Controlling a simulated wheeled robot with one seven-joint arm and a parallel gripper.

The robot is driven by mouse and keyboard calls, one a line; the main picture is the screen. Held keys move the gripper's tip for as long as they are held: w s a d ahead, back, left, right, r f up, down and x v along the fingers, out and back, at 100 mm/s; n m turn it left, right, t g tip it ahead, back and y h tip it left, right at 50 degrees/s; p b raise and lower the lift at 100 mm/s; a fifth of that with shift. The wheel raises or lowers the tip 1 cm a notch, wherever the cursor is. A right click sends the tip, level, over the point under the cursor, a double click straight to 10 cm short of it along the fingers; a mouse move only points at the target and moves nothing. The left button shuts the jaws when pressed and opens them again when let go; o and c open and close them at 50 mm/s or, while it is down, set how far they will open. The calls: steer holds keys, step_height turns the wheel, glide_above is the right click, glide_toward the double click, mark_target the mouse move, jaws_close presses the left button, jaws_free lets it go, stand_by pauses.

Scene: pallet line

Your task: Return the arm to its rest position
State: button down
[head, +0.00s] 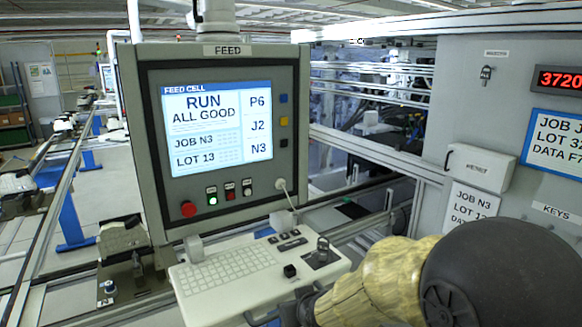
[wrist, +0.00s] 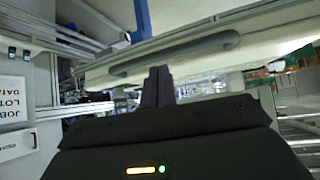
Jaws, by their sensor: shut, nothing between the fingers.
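My arm comes in at the lower right of the head view, with a dark round joint and a tan, wrinkled sleeve. My gripper (head: 297,308) is the dark part at the sleeve's left end, low in front of the keyboard shelf; its fingertips are hard to make out there. In the wrist view the two dark fingers of my gripper (wrist: 158,75) are together, with nothing between them. They point toward a grey bar handle (wrist: 200,46) on a pale panel edge. I cannot tell whether they touch it.
The keyboard shelf (head: 235,285) juts out below the FEED console (head: 220,130), whose screen reads RUN ALL GOOD. A grey cabinet wall with a white box (head: 478,168) and signs stands at the right. Conveyor rails (head: 60,190) run along the left.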

steer(key=s+d+f+m+g+h, duration=0.1)
steer(key=s+d+f+m+g, duration=0.1)
steer(key=s+d, duration=0.5)
steer(key=s+d+f+m+g+h, duration=0.1)
steer(key=s+d+f+g+h, duration=0.1)
steer(key=s+d, duration=0.4)
steer(key=shift+s+d+f+m+g, duration=0.4)
steer(key=shift+s+f+g, duration=0.35)
steer(key=shift+s+g, duration=0.45)
